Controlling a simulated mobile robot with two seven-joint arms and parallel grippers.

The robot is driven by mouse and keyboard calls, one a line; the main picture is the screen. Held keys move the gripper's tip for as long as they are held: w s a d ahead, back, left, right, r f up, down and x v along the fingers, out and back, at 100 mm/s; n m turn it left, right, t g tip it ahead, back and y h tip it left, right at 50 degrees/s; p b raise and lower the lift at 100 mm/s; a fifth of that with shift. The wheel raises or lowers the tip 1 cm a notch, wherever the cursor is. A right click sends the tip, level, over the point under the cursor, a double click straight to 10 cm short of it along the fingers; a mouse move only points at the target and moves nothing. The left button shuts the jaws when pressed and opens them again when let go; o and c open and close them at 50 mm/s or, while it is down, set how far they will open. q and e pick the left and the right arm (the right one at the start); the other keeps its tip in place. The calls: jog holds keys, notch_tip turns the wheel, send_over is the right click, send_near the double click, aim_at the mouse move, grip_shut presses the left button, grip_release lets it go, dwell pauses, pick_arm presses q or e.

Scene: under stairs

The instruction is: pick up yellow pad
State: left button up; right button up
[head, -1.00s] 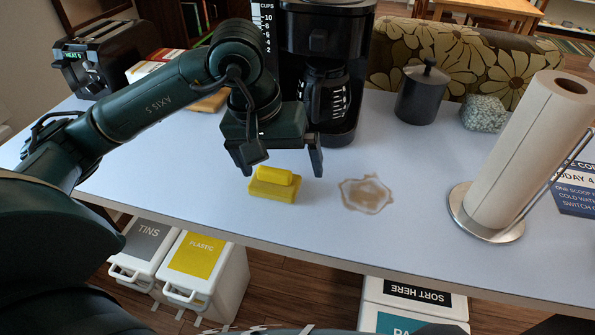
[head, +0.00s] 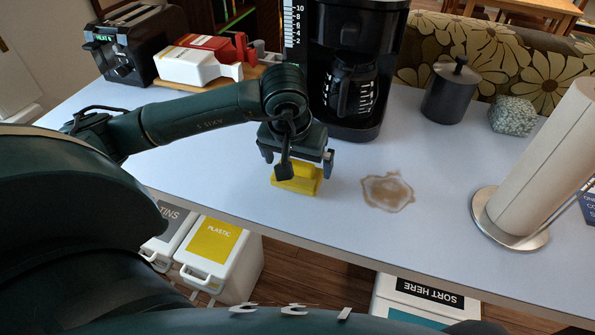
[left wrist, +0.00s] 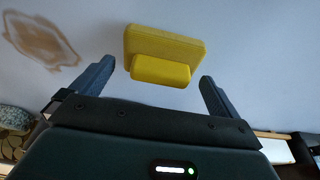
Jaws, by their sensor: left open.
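The yellow pad (head: 298,178) lies on the pale table, a flat block with a raised grip on top. My left gripper (head: 296,165) is open just above it, and the arm partly hides the pad in the head view. In the left wrist view the pad (left wrist: 163,55) shows whole, with its raised grip between and a little beyond the open fingers (left wrist: 155,82). The fingers do not appear to touch it. My right gripper is not in view.
A brown spill (head: 388,191) lies right of the pad. A coffee maker (head: 352,60) stands behind, a dark canister (head: 451,92) and a paper towel roll (head: 540,165) to the right. A toaster (head: 135,45) stands back left. Labelled bins (head: 215,245) sit below the front edge.

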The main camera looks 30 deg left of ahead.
aim_at(298, 161)
pick_arm(q)
jog(key=shift+x, duration=1.45)
jog(key=shift+c, duration=0.4)
jog(key=shift+r, duration=0.1)
jog(key=c, duration=0.6)
notch_tip(298, 161, up, 10)
jog(key=shift+b, duration=0.4)
